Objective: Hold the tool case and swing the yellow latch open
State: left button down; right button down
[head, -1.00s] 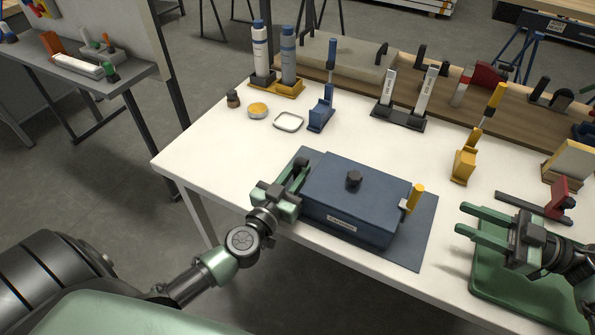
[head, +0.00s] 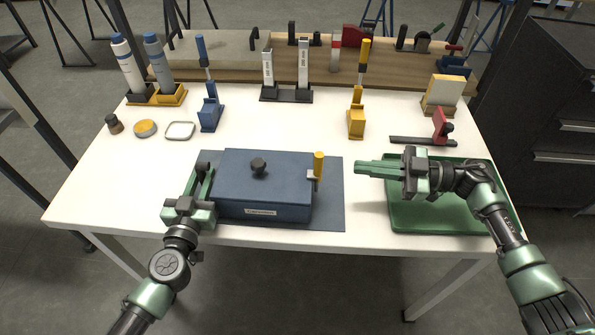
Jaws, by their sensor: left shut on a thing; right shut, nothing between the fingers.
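The blue tool case (head: 250,187) sits on a dark blue mat (head: 331,200) near the front edge of the white table. It has a black knob on its lid and a pale label on its front. The yellow latch (head: 318,166) stands upright at the case's right end. My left gripper (head: 203,182) is at the case's left end, shut on it; the exact contact is partly hidden. My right gripper (head: 364,167) is shut and empty, its fingers pointing left toward the latch, with a gap between them.
A green tray (head: 440,220) lies under my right arm. A red clamp (head: 440,127) is behind it. A yellow-handled screwdriver holder (head: 356,120), a blue holder (head: 210,115), bottles (head: 128,68) and small containers stand farther back. Table between latch and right fingers is clear.

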jog(key=w+a+n+t+h, duration=0.1)
jog(key=a+n+t+h, duration=0.1)
jog(key=a+t, duration=0.4)
notch_tip(320, 180, up, 5)
jog(key=s+d+t+h, duration=0.1)
jog(key=s+t+h, duration=0.1)
jog(key=t+h, duration=0.45)
jog(key=s+a+f+n, duration=0.1)
jog(key=s+a+f, duration=0.1)
jog(key=s, duration=0.4)
jog(key=s+a+f+n+t, duration=0.1)
jog(key=s+a+f, duration=0.1)
jog(key=s, duration=0.3)
jog(key=shift+s+a+f, duration=0.15)
jog(key=shift+s+a, duration=0.25)
jog(key=shift+a, duration=0.5)
jog(key=shift+t, duration=0.25)
